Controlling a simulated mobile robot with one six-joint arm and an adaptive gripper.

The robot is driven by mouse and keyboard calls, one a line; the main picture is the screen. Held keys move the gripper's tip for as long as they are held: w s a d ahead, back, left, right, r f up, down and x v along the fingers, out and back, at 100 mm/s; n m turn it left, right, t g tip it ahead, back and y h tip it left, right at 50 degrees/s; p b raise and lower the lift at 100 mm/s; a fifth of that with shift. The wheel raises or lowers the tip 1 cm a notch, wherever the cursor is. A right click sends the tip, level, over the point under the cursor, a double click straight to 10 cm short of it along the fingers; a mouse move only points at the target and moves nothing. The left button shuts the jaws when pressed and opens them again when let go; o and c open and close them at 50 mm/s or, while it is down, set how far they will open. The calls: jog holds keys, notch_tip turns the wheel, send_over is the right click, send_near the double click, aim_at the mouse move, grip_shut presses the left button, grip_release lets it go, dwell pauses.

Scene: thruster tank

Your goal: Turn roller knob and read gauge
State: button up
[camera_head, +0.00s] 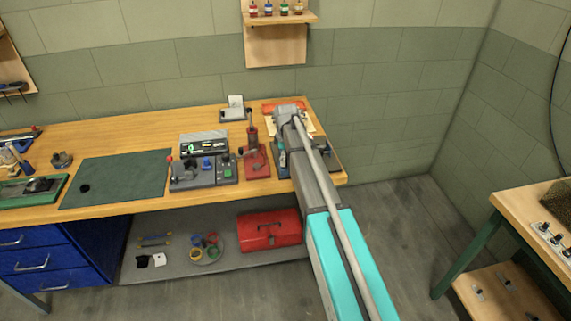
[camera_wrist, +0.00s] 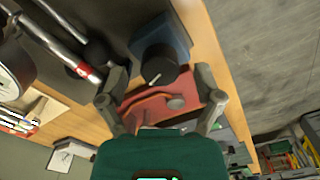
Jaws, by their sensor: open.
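A round black knob (camera_wrist: 158,60) with a white pointer line stands on a blue block (camera_wrist: 168,35) in the wrist view. My gripper (camera_wrist: 160,72) is open, with one finger on each side of the knob in the picture. I cannot tell whether the fingertips touch the knob or are still short of it. The white gauge dial (camera_wrist: 10,72) is cut off at the left edge of the wrist view, and its reading is not legible. In the head view my arm hides the knob and gauge at the bench's right end.
The wooden bench (camera_head: 110,125) carries a red press (camera_head: 254,155), a grey device with small knobs (camera_head: 203,172) and a green mat (camera_head: 115,180). A red toolbox (camera_head: 270,230) sits on the shelf below. A second table (camera_head: 520,210) stands right, with open floor between.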

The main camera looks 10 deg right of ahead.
jog(key=shift+f, duration=0.4)
jog(key=c, duration=1.2)
